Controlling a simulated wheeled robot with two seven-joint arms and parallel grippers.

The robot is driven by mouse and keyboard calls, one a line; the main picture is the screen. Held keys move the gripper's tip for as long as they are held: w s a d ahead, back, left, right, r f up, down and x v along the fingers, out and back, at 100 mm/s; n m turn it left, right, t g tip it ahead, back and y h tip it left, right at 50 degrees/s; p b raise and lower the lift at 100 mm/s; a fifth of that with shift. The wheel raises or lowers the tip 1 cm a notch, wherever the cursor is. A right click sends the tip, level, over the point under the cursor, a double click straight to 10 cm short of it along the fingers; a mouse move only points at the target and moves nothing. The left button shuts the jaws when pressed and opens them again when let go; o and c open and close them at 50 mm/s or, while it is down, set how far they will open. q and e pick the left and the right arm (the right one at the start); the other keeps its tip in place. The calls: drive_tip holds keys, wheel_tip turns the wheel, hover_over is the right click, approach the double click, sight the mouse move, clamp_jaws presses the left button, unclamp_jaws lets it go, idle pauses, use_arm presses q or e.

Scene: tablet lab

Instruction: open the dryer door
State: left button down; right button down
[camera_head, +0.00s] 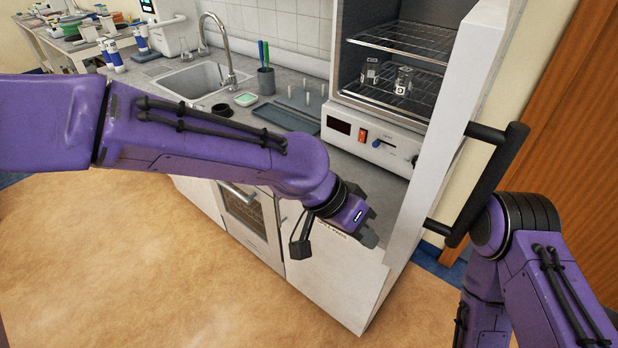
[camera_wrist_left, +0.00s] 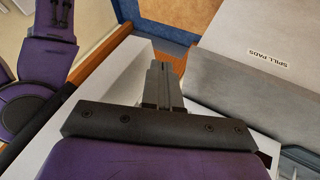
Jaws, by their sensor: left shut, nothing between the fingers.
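The dryer (camera_head: 375,135) is a white and grey cabinet with wire racks inside, standing on the counter. Its white door (camera_head: 455,110) stands open at the right, its edge towards me and its black bar handle (camera_head: 490,185) on the far right side. My left gripper (camera_head: 368,238) is shut and empty, low in front of the counter, on the inner side of the door. In the left wrist view its closed fingers (camera_wrist_left: 161,85) point at the gap between the door and the counter front. My right arm is beside the handle; its gripper is hidden.
Two small glass jars (camera_head: 403,80) stand on a rack inside the dryer. A sink (camera_head: 195,78), a pen cup (camera_head: 266,80) and a grey tray (camera_head: 285,117) are on the counter. A drawer front labelled spill pads (camera_wrist_left: 240,65) is near my left gripper. Floor at the left is clear.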

use_arm(q)
drive_tip(key=b+v, duration=0.1)
drive_tip(key=v, duration=0.9)
drive_tip(key=shift+a+r, duration=0.2)
drive_tip(key=shift+r, duration=0.05)
